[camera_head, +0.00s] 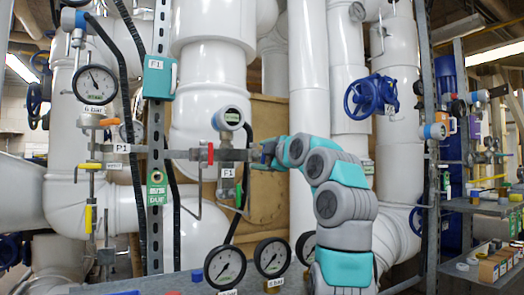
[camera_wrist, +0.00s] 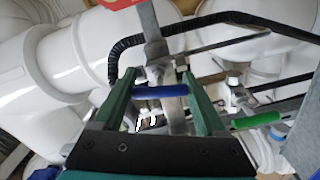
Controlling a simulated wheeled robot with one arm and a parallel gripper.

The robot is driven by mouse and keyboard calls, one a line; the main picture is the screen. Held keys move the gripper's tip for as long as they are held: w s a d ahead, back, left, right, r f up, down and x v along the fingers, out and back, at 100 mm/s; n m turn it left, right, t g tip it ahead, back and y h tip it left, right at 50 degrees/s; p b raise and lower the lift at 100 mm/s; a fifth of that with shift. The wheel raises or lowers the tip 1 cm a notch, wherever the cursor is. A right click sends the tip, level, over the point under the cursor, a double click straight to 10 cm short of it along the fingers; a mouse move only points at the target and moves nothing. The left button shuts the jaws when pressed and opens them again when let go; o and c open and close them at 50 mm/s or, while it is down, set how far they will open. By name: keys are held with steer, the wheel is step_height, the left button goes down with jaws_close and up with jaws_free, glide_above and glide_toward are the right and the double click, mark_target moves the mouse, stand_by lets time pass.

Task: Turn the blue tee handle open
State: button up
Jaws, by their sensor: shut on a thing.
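The blue tee handle (camera_wrist: 160,91) lies crosswise between the two green fingers of my gripper (camera_wrist: 160,76) in the wrist view. Both fingers meet its ends, so my gripper is shut on it. A metal valve body and pipe sit just beyond the handle. In the head view my gripper (camera_head: 265,155) reaches in from the right to the horizontal pipe run right of the red handle (camera_head: 210,153). There the fingers and my arm hide most of the blue handle.
A green handle (camera_wrist: 257,121) is right of my gripper in the wrist view, with a black hose (camera_wrist: 220,18) above. In the head view gauges (camera_head: 225,267) stand below, a blue handwheel (camera_head: 371,96) is upper right, and a grey post (camera_head: 156,200) is left.

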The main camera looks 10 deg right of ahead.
steer(key=shift+n+p, duration=0.6)
steer(key=shift+n, duration=0.4)
steer(key=o, duration=1.3)
steer(key=shift+a, duration=0.1)
steer(key=b+v, duration=0.3)
steer(key=v, duration=0.4)
steer(key=shift+s, duration=0.35)
